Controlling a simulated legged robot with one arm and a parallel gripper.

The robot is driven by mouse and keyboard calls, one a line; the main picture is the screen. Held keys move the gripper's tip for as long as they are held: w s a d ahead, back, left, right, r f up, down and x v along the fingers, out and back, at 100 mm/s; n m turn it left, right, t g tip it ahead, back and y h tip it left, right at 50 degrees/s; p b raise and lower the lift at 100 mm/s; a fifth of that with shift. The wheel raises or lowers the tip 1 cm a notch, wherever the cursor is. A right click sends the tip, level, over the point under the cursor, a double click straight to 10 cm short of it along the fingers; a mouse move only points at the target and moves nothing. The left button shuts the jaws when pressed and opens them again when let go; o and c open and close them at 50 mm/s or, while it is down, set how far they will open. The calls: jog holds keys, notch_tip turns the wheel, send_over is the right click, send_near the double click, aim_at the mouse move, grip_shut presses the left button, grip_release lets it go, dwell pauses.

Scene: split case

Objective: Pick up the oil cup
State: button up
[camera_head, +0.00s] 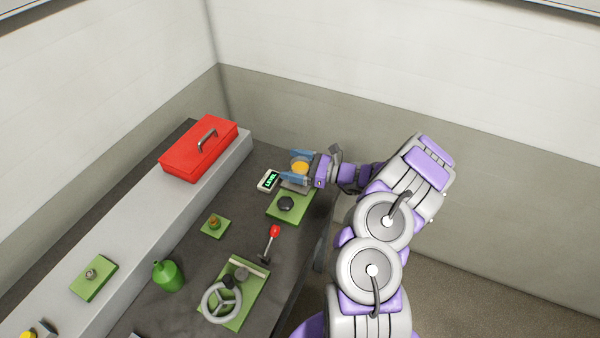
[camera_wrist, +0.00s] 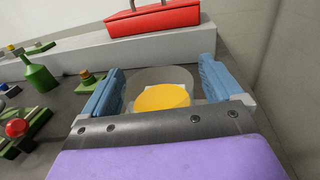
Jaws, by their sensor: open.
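The oil cup is a clear round cup with yellow oil in it; it shows in the head view (camera_head: 300,168) near the far end of the dark table. In the wrist view the cup (camera_wrist: 160,97) lies between the two blue fingers. My gripper (camera_head: 297,167) is open around the cup, one finger on each side. In the wrist view my gripper (camera_wrist: 160,90) shows a small gap between the cup and each finger. The cup's lower near side is hidden behind the gripper body.
A small display (camera_head: 268,181) and a green plate with a dark knob (camera_head: 286,203) stand close by. A red-knobbed lever (camera_head: 273,232), a handwheel (camera_head: 221,302) and a green bottle (camera_head: 168,275) are nearer. A red toolbox (camera_head: 200,149) sits on the raised grey ledge (camera_head: 150,225).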

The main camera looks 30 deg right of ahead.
jog(key=shift+d, duration=0.1)
jog(key=shift+c, duration=0.3)
jog(key=c, duration=1)
jog(key=shift+c, duration=0.2)
jog(key=shift+r, duration=0.15)
jog(key=shift+r+p, duration=0.7)
jog(key=shift+r, duration=0.95)
jog(key=s+a+r+p, duration=0.1)
jog(key=s+a+p, duration=0.2)
jog(key=s, duration=1.2)
jog(key=shift+a+r, duration=0.2)
jog(key=shift+a, duration=0.95)
